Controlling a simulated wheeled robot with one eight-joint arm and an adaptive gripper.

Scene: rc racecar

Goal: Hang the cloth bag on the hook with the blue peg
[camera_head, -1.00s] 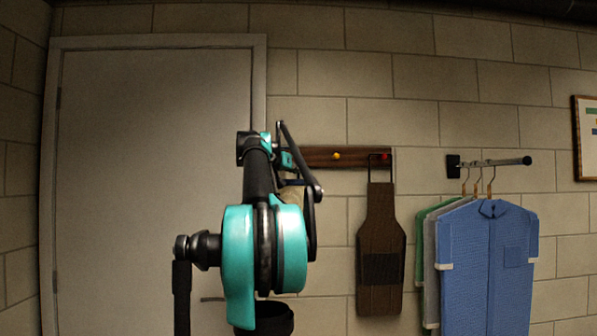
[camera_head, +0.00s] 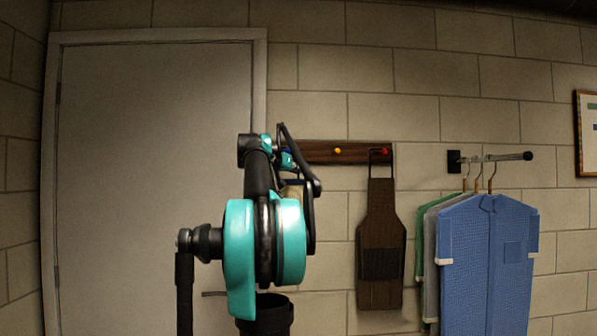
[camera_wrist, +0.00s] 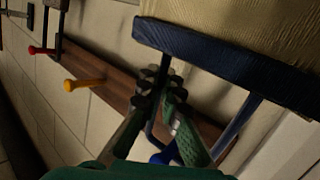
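The cloth bag (camera_wrist: 240,25) is beige with a dark blue rim and blue straps, upper right in the wrist view. In the head view a small beige part of it (camera_head: 292,194) shows behind my arm. My gripper (camera_wrist: 160,92) has its fingers close together around the bag's left strap, in front of the wooden rack (camera_wrist: 118,92). The blue peg (camera_wrist: 164,156) shows low in the wrist view, just beyond the fingers and between the two straps. The fingers hide part of the strap, and I cannot tell whether it touches the peg.
A yellow peg (camera_head: 337,151) on the rack is bare. Shirts (camera_head: 490,250) hang on a rail (camera_head: 500,157) at the right. A closed door (camera_head: 150,180) is at the left.

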